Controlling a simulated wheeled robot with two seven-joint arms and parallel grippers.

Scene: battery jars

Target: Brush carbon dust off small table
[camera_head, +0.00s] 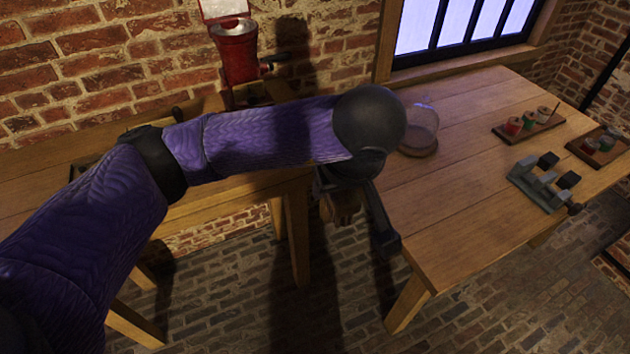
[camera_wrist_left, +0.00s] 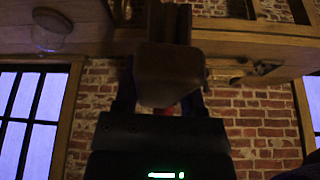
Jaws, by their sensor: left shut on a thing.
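My left gripper (camera_head: 352,212) hangs by the gap between two wooden tables, at the left edge of the right one. It is shut on a brown wooden thing, likely the brush (camera_head: 342,206), which is partly hidden behind the gripper and arm. In the left wrist view the brush (camera_wrist_left: 170,75) is a blunt brown block between the dark fingers; I cannot make out bristles. Which table is the small table is unclear: the left table (camera_head: 50,160) is largely covered by my arm, the right table (camera_head: 455,200) is mostly bare. I cannot make out carbon dust.
A red machine (camera_head: 236,52) stands at the left table's back. On the right table are a glass jar (camera_head: 420,128), a tray with spools (camera_head: 528,128), another tray (camera_head: 598,148) and a grey fixture (camera_head: 540,188). Brick walls stand behind.

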